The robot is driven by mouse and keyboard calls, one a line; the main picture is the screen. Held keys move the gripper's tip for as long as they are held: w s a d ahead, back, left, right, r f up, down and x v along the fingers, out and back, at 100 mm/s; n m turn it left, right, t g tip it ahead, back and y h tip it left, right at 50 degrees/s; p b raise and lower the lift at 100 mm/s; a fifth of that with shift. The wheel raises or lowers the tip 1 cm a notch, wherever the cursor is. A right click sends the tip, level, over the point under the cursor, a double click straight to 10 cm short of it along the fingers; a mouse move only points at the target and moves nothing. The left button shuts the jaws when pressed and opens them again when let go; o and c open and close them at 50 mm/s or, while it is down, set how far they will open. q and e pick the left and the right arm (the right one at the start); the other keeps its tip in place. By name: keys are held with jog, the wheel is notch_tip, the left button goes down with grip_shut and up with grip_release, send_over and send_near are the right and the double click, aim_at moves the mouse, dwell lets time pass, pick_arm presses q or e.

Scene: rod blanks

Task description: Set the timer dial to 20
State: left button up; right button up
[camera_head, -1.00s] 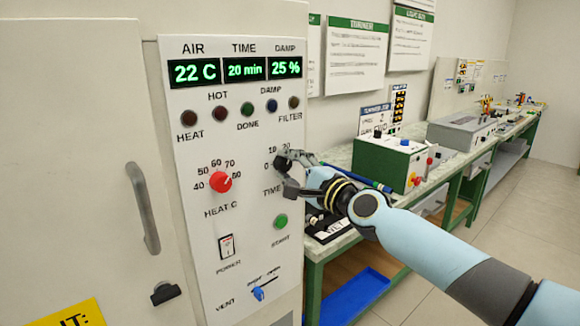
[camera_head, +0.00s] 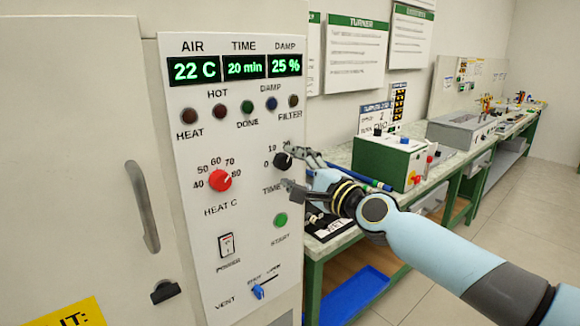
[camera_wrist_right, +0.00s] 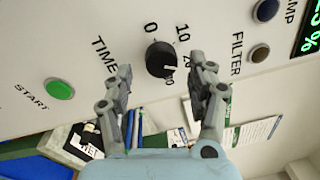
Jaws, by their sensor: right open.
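The black timer dial (camera_head: 283,160) sits on the white control panel, right of the red heat knob. In the right wrist view the dial (camera_wrist_right: 161,59) has a white pointer mark turned toward the 20 side of its scale. The time display (camera_head: 245,67) reads 20 min. My right gripper (camera_head: 291,169) is open just in front of the dial. In the right wrist view its fingers (camera_wrist_right: 161,85) are spread wide, with the dial beyond and between their tips, apart from both. My left gripper is not in view.
The red heat knob (camera_head: 220,180), green start button (camera_head: 281,220), power switch (camera_head: 226,245) and blue vent slider (camera_head: 258,292) share the panel. A door handle (camera_head: 143,207) is at left.

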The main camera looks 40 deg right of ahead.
jog(key=s, duration=0.6)
jog(key=shift+d+f, duration=0.1)
dwell(0.5)
